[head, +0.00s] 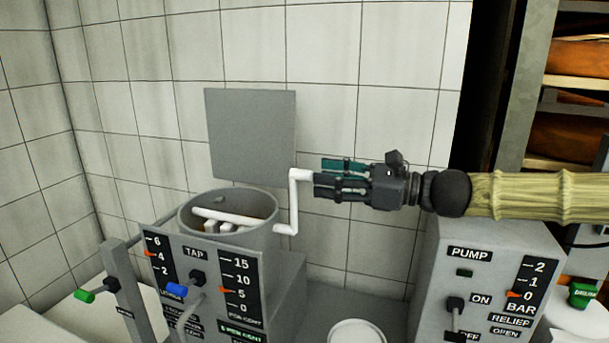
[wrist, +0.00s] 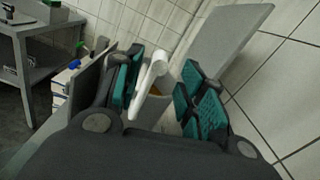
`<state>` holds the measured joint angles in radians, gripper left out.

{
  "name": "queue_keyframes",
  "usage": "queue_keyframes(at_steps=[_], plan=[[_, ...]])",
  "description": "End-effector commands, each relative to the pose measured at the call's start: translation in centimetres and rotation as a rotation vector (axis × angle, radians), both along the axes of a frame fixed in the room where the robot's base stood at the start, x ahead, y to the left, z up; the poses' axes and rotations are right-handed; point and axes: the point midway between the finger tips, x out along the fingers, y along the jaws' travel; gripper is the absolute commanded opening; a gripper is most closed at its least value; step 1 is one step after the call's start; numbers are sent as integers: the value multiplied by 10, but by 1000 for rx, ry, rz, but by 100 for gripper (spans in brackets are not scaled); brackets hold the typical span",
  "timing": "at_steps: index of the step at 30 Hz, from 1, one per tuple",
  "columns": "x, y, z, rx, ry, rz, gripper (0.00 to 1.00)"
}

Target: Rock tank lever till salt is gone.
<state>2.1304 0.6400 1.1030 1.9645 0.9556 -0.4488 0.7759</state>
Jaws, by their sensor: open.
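The tank (head: 232,213) is a grey round vessel standing behind the gauge panel in the head view, with white bars inside it. A white cranked lever (head: 293,205) rises at its right side and bends over at the top. My gripper (head: 316,179) is at the top end of the lever, pointing left. In the wrist view the white lever (wrist: 153,75) stands between the two teal-padded fingers of my gripper (wrist: 160,95). The fingers are apart, with a gap visible beside the lever. I cannot make out any salt in the tank.
A grey square plate (head: 251,137) stands behind the tank against the tiled wall. The gauge panel (head: 205,275) has a TAP knob and a blue-ended handle. A PUMP box (head: 487,280) stands to the right below my arm. A white round vessel (head: 356,332) is between them.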

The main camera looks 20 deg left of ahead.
Motion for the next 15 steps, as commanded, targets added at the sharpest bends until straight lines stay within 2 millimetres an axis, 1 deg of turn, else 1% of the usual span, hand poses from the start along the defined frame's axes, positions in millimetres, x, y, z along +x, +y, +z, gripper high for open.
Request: queue_keyframes(at_steps=[1, 3, 7, 10, 15], plan=[[0, 9, -1, 0, 3, 1, 41], [1, 20, 0, -1, 1, 0, 41], [1, 37, 0, 0, 2, -1, 41], [2, 47, 0, -1, 1, -2, 41], [3, 56, 0, 1, 1, -4, 41]])
